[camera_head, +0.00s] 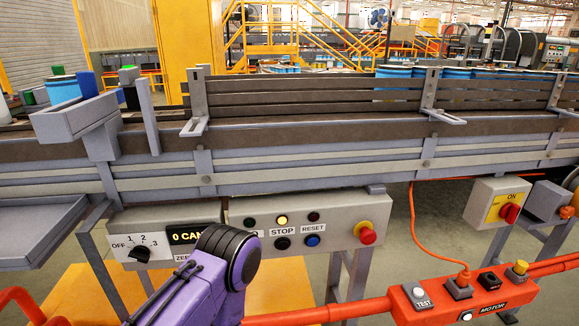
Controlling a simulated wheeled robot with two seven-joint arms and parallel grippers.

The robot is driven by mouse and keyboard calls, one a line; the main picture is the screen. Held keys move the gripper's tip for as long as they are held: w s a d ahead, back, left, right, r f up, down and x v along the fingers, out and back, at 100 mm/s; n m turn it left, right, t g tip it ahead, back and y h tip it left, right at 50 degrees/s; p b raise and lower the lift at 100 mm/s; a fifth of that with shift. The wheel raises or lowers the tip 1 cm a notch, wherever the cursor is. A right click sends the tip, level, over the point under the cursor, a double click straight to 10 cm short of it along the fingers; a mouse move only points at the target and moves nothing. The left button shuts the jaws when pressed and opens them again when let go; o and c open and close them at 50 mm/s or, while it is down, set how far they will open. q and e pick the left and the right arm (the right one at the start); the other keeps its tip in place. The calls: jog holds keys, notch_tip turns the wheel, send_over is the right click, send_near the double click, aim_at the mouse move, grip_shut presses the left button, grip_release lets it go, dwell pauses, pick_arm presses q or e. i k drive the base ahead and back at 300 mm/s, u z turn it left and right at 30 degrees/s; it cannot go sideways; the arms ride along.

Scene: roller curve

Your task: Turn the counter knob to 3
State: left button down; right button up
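The counter knob (141,254) is a black rotary knob on the grey counter box (185,217) at lower left. The labels OFF, 1, 2 and 3 run around it from left to right. Which label it points to is too small to tell. The counter display (187,237) to its right reads "0 CAN", with the rest hidden behind my purple arm link. This link rises from the bottom, right of the knob and apart from it in the picture. Neither gripper shows in this view.
The button panel (310,221) with lamps, STOP, RESET and a red knob adjoins the counter. The conveyor (300,160) runs above. A red rail (340,310) with a TEST and MOTOR box (465,296) crosses below.

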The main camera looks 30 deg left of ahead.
aim_at(140, 253)
jog(key=u, duration=1.65)
jog(key=k, duration=0.5)
jog(key=u, duration=0.6)
jog(key=i, duration=0.75)
jog(key=z, duration=0.2)
